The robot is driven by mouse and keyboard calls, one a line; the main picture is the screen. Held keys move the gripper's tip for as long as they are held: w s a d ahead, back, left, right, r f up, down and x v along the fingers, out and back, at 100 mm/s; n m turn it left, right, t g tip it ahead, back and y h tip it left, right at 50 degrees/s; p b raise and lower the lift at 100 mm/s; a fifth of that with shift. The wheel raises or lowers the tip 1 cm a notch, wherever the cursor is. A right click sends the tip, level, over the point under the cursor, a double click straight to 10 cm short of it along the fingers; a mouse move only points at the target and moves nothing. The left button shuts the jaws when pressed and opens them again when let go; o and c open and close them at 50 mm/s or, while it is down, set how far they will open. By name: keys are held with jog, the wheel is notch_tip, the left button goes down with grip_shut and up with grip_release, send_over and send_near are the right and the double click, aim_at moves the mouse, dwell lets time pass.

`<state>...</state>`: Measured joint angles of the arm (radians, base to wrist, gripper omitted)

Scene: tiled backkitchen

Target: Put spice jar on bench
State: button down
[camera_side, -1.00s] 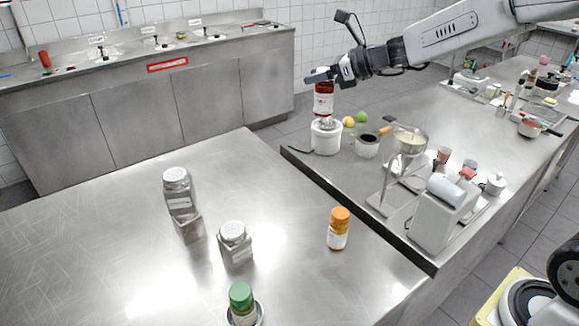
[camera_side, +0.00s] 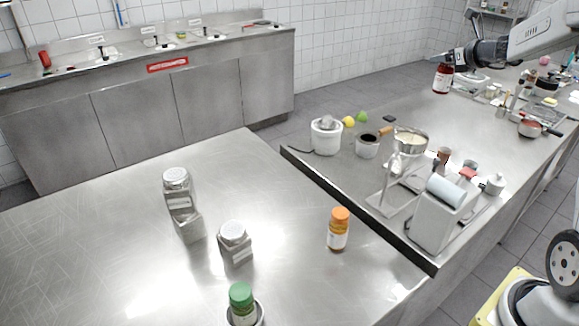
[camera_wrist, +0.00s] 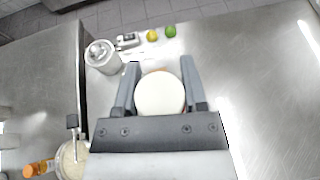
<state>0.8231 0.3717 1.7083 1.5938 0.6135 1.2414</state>
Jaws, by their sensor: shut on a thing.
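A jar with a dark red body and a pale label (camera_side: 443,77) hangs upright from my gripper (camera_side: 447,57) at the upper right of the side view. In the wrist view its round white lid (camera_wrist: 160,95) sits between the two fingers of my gripper (camera_wrist: 160,76), which are shut on it. The jar is over a clear stretch of the steel bench (camera_side: 400,103). I cannot tell whether its base touches the bench. The jar's body is hidden under the lid in the wrist view.
A white pot (camera_side: 326,137), a yellow fruit (camera_side: 349,122), a green fruit (camera_side: 362,117) and a stand with a bowl (camera_side: 409,141) are on the bench. An orange-capped jar (camera_side: 338,230) and several other jars stand on the near table. Bare bench shows right of my gripper in the wrist view.

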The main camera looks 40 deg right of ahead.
jog(key=s+d+m+h, duration=0.3)
jog(key=s+d, duration=0.5)
jog(key=d, duration=0.3)
notch_tip(320, 180, down, 11)
jog(key=w+d+f, duration=0.8)
jog(key=w+f, duration=0.1)
jog(key=w, duration=0.1)
jog(key=shift+d+f+g, duration=0.25)
jog(key=shift+d+g, duration=0.05)
jog(key=shift+g, duration=0.1)
jog(key=shift+w+f, duration=0.15)
jog(key=shift+d+f, duration=0.1)
jog(key=shift+f, duration=1.5)
jog(key=shift+f, duration=0.1)
